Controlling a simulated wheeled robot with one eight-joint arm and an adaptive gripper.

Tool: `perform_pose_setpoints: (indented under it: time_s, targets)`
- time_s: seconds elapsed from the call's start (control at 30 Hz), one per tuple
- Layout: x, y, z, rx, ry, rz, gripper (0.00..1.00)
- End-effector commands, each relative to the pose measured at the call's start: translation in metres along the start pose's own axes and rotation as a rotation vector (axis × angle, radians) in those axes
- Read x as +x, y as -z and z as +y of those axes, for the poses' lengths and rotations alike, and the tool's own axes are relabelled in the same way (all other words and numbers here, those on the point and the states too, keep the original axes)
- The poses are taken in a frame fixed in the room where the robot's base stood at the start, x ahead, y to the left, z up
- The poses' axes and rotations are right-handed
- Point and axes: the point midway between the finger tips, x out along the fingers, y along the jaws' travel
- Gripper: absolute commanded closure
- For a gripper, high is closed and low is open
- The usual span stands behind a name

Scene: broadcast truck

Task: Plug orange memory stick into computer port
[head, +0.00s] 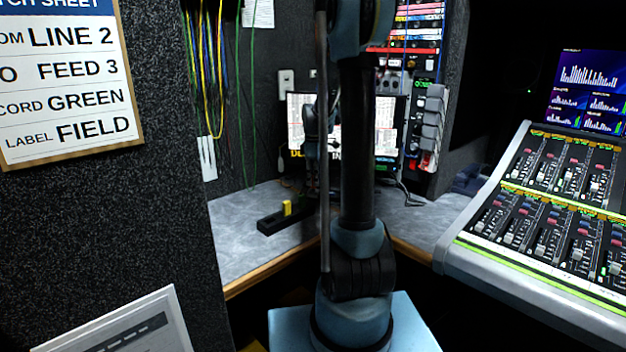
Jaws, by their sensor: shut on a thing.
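My gripper (312,184) is small and dark at the back of the desk, in front of the lower left of the lit screen, partly hidden by my own arm. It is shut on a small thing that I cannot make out. I cannot pick out an orange memory stick anywhere. The computer's lit screen (385,138) stands against the back wall, its middle covered by my arm. I cannot make out the port. A black holder (270,226) lies on the desk left of my arm, with a yellow stick (287,208) upright in it.
The grey desk (237,250) is bare at its front left, with a wooden front edge. A mixing console (550,215) fills the right side. A dark partition with a patch sheet (70,85) stands at the left. Cables (210,80) hang on the back wall.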

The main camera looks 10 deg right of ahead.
Motion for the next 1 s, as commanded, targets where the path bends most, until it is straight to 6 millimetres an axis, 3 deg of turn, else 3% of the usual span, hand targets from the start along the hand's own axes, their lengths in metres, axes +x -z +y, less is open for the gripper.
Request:
perform_pose_setpoints:
  time_s: [0.67,0.7,0.8,1.0]
  targets:
    - [0.014,0.000,0.000,0.000,0.000,0.000,0.98]
    - [0.014,0.000,0.000,0.000,0.000,0.000,0.83]
    - [0.014,0.000,0.000,0.000,0.000,0.000,0.62]
    - [0.014,0.000,0.000,0.000,0.000,0.000,0.62]
